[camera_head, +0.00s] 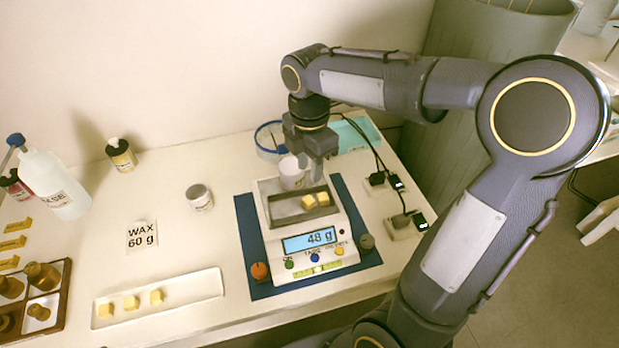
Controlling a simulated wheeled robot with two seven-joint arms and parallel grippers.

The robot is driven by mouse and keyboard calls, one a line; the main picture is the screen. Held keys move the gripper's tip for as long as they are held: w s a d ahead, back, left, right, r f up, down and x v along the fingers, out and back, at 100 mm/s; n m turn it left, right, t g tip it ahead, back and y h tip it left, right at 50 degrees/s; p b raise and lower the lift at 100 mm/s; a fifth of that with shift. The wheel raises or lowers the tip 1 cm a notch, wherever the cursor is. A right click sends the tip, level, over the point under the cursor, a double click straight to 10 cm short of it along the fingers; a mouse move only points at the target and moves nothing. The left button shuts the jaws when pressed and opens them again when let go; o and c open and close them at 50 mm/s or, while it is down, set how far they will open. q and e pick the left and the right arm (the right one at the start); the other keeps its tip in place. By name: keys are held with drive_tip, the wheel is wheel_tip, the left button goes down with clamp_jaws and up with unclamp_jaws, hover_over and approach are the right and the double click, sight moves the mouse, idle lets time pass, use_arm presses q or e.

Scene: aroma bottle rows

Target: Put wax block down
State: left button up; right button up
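A white scale (315,265) stands on a blue mat (245,225), its display reading 48 g. Two yellow wax blocks, one on the left (308,202) and one on the right (323,198), lie in its metal pan (283,212). A white cup (290,174) is at the back of the pan. My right gripper (312,172) points down over the back of the pan, beside the cup and behind the blocks. Whether its fingers are apart or hold anything is unclear. Three more wax blocks (132,302) lie in a long white tray (195,287) at the front. My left gripper is out of view.
A card (142,236) reads "WAX 60 g". A small jar (199,197) stands left of the scale. Bottles (60,187) and a wooden box (62,300) of brown bottles are at left. Cables and black plugs (397,182) lie right of the scale.

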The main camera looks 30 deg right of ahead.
drive_tip(key=s+a+r+m+t+y+p, duration=0.1)
drive_tip(key=s+a+m+t+y, duration=0.1)
drive_tip(key=s+m, duration=0.6)
drive_tip(key=s+a+r+m+t+y+p, duration=0.1)
drive_tip(key=s+a+m+t+p, duration=0.1)
drive_tip(key=s+m, duration=0.7)
drive_tip(key=m+t, duration=0.1)
drive_tip(key=m, duration=0.3)
drive_tip(key=shift+a+r+t+y, duration=0.15)
drive_tip(key=shift+a+t+y, duration=0.15)
drive_tip(key=shift+y, duration=0.1)
drive_tip(key=shift+o, duration=0.4)
idle(2.4)
